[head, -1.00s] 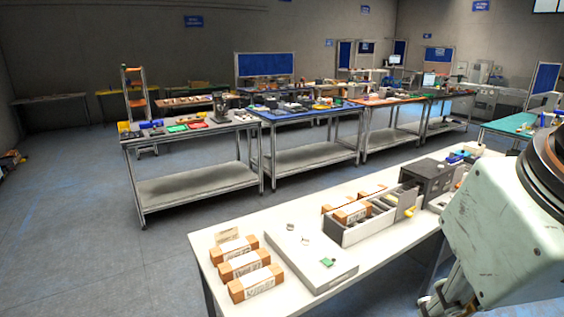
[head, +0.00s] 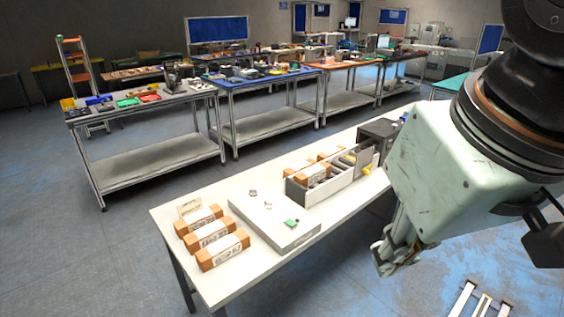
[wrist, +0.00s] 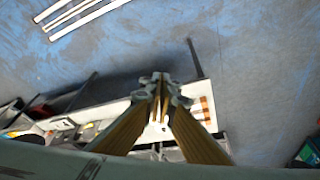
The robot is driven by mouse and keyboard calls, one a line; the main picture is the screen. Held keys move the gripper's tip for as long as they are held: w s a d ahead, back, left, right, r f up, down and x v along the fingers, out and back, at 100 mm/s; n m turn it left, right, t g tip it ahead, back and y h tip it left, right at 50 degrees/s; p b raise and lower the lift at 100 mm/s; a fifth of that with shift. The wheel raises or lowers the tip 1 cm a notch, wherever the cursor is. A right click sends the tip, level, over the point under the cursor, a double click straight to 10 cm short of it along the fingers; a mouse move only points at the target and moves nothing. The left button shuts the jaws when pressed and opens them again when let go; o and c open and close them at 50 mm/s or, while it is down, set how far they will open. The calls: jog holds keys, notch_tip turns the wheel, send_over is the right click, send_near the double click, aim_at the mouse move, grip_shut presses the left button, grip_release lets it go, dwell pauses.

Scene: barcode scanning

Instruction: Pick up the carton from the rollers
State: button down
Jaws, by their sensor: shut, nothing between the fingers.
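Brown cartons with white labels lie on the white table. One carton (head: 315,174) is in the left part of a long grey roller tray (head: 320,196), with others just behind it. Three more cartons (head: 222,250) lie in a row at the table's left end. Small cartons also show in the wrist view (wrist: 208,110). My gripper (head: 388,264) is shut and empty, pointing down to the right of the table's front edge in the head view. Its fingertips meet in the wrist view (wrist: 160,80), apart from every carton.
A flat white box (head: 275,225) with a green chip lies between the carton row and the tray. A dark machine (head: 378,134) stands beyond the tray. A white slatted frame (head: 480,302) is low at the right.

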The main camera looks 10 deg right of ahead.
jog(key=c, duration=1.8)
grip_release()
jog(key=shift+c, duration=0.2)
